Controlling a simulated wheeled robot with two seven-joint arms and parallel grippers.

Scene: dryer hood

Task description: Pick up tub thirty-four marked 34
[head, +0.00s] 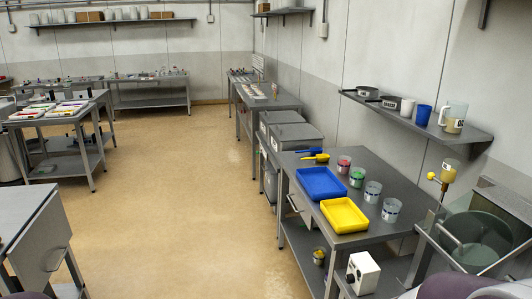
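Several small clear tubs with labels stand in a row on the grey metal table at the right. One has red contents (343,164), one has green contents (357,177), and two look pale or clear, a farther one (373,191) and a nearer one (391,210). Another small labelled tub (319,256) with a yellowish top stands on the table's lower shelf. The label numbers are too small to read, so I cannot tell which tub is marked 34. Neither of my grippers is in view.
A blue tray (321,184) and a yellow tray (344,215) lie on the table (395,185), left of the tubs. A white box with a knob (362,273) is at the front. A metal hood-like basin (480,240) stands at right. The floor (190,190) left of the table is clear.

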